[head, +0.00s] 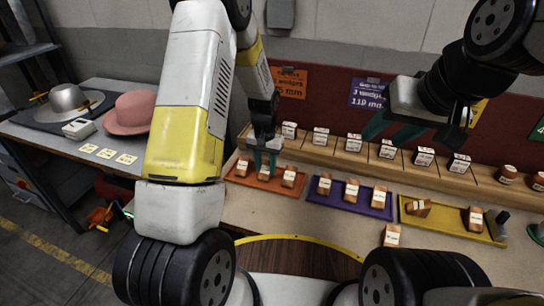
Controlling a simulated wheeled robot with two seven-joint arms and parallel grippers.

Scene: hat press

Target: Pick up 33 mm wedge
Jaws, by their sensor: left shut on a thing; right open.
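Small wooden wedges with white labels stand in the orange tray (275,186), the purple tray (345,208) and the yellow tray (445,230), and more stand on the wooden rack (402,168) behind. The labels are too small to read, so I cannot tell which is the 33 mm wedge. My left gripper (265,165) points down over the orange tray and is shut on the middle wedge (264,175) there. Whether that wedge touches the tray is unclear. My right gripper (390,130) is open and empty, raised in front of the rack and the red back panel.
Wedges stand on both sides of the held one, at left (242,168) and right (289,177). A lone wedge (392,236) stands on the tabletop in front. A pink hat (130,113) and a grey hat (68,100) rest on the left table. A curved yellow edge (290,238) lies nearest me.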

